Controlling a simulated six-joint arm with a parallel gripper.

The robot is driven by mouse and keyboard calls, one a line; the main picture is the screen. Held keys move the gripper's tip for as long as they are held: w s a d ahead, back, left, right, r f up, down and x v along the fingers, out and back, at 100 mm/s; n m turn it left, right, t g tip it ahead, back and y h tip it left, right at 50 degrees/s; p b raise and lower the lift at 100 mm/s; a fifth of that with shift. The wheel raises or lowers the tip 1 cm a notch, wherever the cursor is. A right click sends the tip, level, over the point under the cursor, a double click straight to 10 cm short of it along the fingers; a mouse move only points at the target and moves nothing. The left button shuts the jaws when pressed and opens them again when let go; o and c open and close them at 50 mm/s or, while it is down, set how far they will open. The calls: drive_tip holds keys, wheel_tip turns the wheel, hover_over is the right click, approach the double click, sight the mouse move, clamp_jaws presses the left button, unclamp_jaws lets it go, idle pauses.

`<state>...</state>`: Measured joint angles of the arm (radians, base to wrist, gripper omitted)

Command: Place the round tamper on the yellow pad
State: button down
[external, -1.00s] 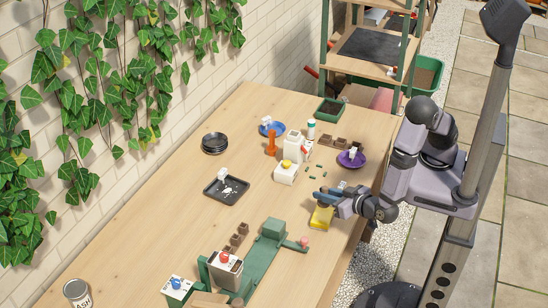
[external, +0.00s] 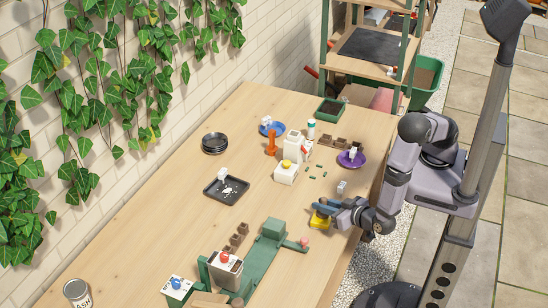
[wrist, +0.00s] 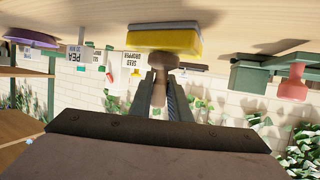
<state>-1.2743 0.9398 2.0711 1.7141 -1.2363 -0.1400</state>
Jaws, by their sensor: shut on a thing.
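The yellow pad (external: 319,221) lies on the table near its right edge, just in front of my gripper (external: 322,207). In the wrist view, which looks upside down, the yellow pad (wrist: 165,41) has a pale layer on its table side. My gripper (wrist: 165,95) is shut on the tan round tamper (wrist: 163,62). The tamper's wide end overlaps the edge of the pad in the picture; I cannot tell whether it touches. In the external view the fingers hide the tamper.
A green bench tool (external: 270,245) with a pink knob (external: 304,242) at its arm stands to the lower left. Bare table lies left of the pad.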

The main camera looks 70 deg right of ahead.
drive_tip(key=shift+f, duration=0.15)
drive_tip(key=c, duration=1.7)
unclamp_jaws()
drive_tip(key=shift+o, duration=0.2)
drive_tip(key=shift+r, duration=0.25)
drive_tip(key=shift+s+a, duration=0.15)
drive_tip(key=shift+s, duration=0.1)
drive_tip(key=b+v, duration=0.2)
drive_tip(key=v, duration=0.9)
drive_tip(key=shift+s+b, duration=0.25)
drive_tip(key=shift+b, duration=0.1)
